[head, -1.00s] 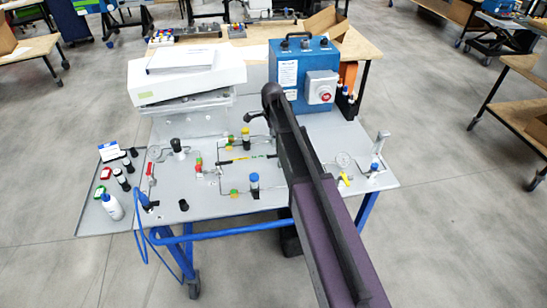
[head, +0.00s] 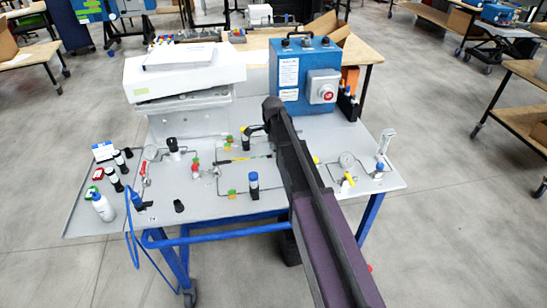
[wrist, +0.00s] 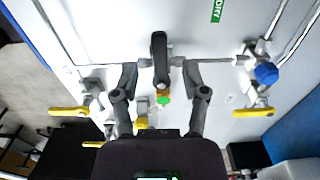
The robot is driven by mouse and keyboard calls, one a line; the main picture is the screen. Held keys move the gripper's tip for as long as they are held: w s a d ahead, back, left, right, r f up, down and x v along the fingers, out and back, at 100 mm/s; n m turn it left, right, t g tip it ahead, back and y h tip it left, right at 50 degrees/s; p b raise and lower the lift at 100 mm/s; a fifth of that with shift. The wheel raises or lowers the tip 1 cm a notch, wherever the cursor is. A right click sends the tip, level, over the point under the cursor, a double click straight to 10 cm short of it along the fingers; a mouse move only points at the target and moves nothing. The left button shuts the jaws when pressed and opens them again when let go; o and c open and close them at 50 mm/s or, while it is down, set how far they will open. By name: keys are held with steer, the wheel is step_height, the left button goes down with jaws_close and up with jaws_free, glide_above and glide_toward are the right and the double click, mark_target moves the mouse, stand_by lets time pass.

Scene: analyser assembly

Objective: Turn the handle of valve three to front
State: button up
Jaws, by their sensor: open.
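In the wrist view my gripper (wrist: 161,96) is open, its two dark fingers apart on either side of a black elongated part (wrist: 160,60) that looks like a valve handle on a grey pipe line. The handle lies beyond and between the fingertips, and I see no contact. A small green piece (wrist: 163,100) and an orange piece show just below it. Yellow handles lie at the left (wrist: 70,112) and right (wrist: 253,113). No valve number is readable. In the head view my arm hides part of the panel, and the fingers are not clear.
The grey panel (head: 215,207) carries several pipes, gauges and coloured valves, including a red one (head: 195,168) and a blue-capped one (head: 253,182). A blue box (head: 303,75) stands behind my arm. A blue knob (wrist: 267,73) sits at the right of the wrist view.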

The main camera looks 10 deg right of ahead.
steer(key=shift+f+b, duration=0.65)
steer(key=shift+f, duration=0.25)
jaws_close()
